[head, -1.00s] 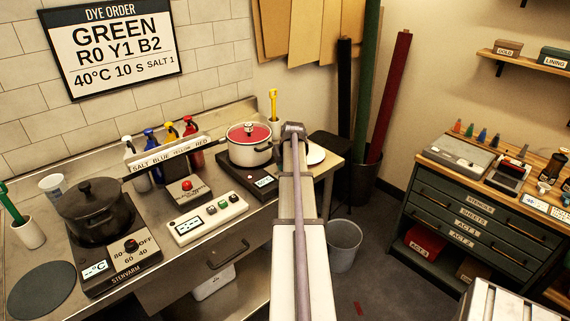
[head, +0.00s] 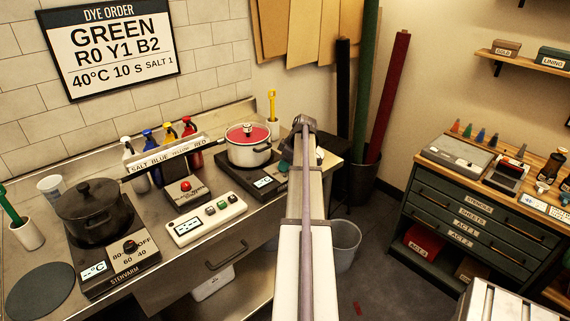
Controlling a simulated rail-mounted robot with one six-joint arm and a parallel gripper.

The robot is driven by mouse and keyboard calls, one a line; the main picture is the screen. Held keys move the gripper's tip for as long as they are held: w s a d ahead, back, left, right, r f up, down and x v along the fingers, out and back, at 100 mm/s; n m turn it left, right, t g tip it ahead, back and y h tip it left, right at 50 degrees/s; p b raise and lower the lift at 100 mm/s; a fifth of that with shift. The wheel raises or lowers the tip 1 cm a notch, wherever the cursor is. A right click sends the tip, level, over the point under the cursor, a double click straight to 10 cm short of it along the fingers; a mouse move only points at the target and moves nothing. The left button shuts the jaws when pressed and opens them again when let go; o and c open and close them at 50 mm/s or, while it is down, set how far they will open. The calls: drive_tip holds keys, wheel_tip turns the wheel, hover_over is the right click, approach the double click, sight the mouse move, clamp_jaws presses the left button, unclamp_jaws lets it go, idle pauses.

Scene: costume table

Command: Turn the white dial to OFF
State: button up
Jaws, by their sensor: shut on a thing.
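The right hotplate (head: 232,172) is black and carries a white pot (head: 249,146) with a red lid. Its display (head: 263,182) shows, but my raised arm crosses its right part. No white dial shows there; the area behind my arm is hidden. The left hotplate (head: 109,262) has a black dial (head: 129,246) with the marks 80, 60, 40 and OFF, under a black pot (head: 92,210). My gripper's jaws are hidden behind my arm. A small dark teal piece (head: 286,158) shows at the arm's left edge; I cannot tell what it is.
A white button panel (head: 206,220) and a red-button unit (head: 186,189) stand between the hotplates. Several bottles stand behind a labelled rack (head: 166,157). A grey bin (head: 345,240) stands on the floor, right of my arm. A drawer cabinet (head: 470,220) is further right.

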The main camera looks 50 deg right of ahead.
drive_tip(key=shift+d+n+g+y, duration=0.1)
drive_tip(key=shift+n+g+y, duration=0.2)
drive_tip(key=shift+n, duration=0.8)
drive_tip(key=o, duration=0.9)
drive_tip(key=shift+o, duration=0.2)
drive_tip(key=p+v, duration=1)
drive_tip(key=v, duration=0.1)
drive_tip(key=shift+w+f, duration=0.1)
